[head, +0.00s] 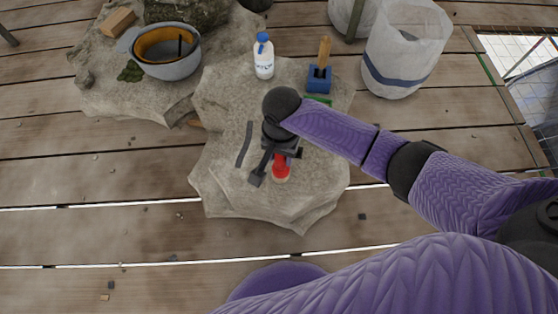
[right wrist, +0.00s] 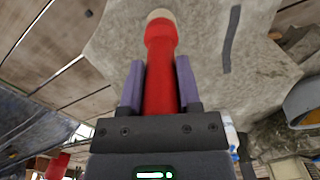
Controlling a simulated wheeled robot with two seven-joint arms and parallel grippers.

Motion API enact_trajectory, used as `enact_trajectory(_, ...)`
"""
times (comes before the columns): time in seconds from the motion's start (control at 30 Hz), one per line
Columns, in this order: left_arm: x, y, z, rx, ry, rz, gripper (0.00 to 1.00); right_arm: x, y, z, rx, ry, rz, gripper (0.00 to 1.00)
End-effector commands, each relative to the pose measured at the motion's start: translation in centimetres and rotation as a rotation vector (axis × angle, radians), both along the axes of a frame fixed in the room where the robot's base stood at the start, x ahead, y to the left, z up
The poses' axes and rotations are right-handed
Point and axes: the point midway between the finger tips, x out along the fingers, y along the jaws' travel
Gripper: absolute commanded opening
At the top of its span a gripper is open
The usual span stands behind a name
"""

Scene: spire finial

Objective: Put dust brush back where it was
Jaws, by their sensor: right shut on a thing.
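My right gripper (head: 286,156) is over the front pale stone slab (head: 225,190), pointing down. It is shut on a red, rounded handle with a pale tip, which I take to be the dust brush (head: 281,171). In the right wrist view the brush (right wrist: 162,65) runs between the two purple fingers of the gripper (right wrist: 160,85), its pale end outward towards the slab. I cannot tell whether that tip touches the stone. The upper part of the brush is hidden by the gripper in the head view. My left gripper is not in view.
A dark strip (head: 244,144) lies on the slab left of the gripper. Behind stand a white bottle with a blue cap (head: 264,58) and a blue block with a wooden handle (head: 319,78). A grey bucket (head: 178,67) is back left, a pale bin (head: 397,78) back right. The slab's front is clear.

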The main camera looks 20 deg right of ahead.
Motion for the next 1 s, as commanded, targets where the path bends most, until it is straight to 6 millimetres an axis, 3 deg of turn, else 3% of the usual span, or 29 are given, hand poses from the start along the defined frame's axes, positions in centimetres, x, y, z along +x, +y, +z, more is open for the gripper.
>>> enact_trajectory(0.03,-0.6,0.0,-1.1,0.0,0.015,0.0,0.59,-0.1,0.0,-1.8,-0.001,0.007,0.001,0.0)
enact_trajectory(0.13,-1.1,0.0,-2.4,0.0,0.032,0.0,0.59,-0.1,-0.1,-3.7,-0.002,0.008,0.0,0.0)
enact_trajectory(0.5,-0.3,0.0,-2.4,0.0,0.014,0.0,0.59,0.1,0.0,-3.4,0.0,-0.002,0.0,0.0)
enact_trajectory(0.53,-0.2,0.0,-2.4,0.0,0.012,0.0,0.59,0.1,0.0,-3.4,0.0,-0.002,0.0,0.49)
enact_trajectory(0.67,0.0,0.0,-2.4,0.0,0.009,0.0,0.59,0.1,0.0,-3.4,0.0,-0.002,0.0,0.77)
enact_trajectory(1.0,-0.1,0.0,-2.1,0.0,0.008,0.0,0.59,0.1,0.0,-2.6,0.0,-0.004,0.0,0.78)
